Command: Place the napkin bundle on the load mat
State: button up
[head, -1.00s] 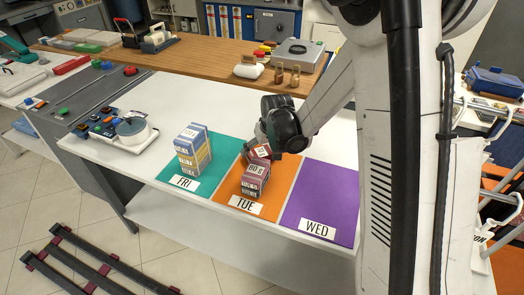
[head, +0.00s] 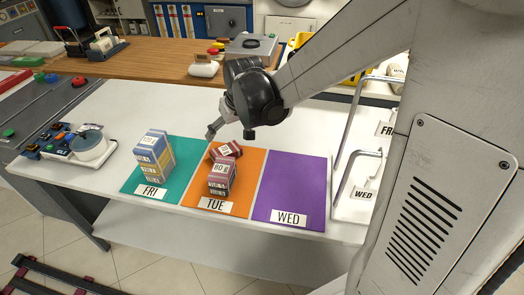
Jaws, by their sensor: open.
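A small dark red bundle with a white label (head: 226,149) lies at the back of the orange TUE mat (head: 248,165). It is set askew, just behind a stack of similar dark red bundles (head: 220,178) with a tag reading 80; whether they touch is unclear. My gripper (head: 230,133) is open and empty, above and just behind the askew bundle, apart from it. A blue and yellow stack of bundles (head: 154,157) stands on the teal FRI mat (head: 130,185). The purple WED mat (head: 291,185) is bare. No mat is labelled as a load mat.
A tray with a round pale dish and small coloured items (head: 75,140) lies at the left of the white table (head: 110,105). Metal rails with FRI and WED tags (head: 362,165) stand at the right. A wooden counter (head: 140,62) with several objects runs behind.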

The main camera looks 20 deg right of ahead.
jog(key=s+r+t, duration=0.1)
jog(key=s+r, duration=0.4)
jog(key=s, duration=0.6)
jog(key=s+d+r+m+t, duration=0.1)
jog(key=s+r, duration=0.3)
jog(key=s, duration=0.7)
jog(key=shift+s+r+h, duration=0.2)
jog(key=shift+r+h, duration=0.1)
jog(key=shift+r, duration=0.1)
jog(key=shift+s+d+f, duration=0.1)
jog(key=shift+s, duration=0.55)
jog(key=shift+c, duration=0.5)
jog(key=c, duration=0.6)
jog(key=shift+c, duration=0.2)
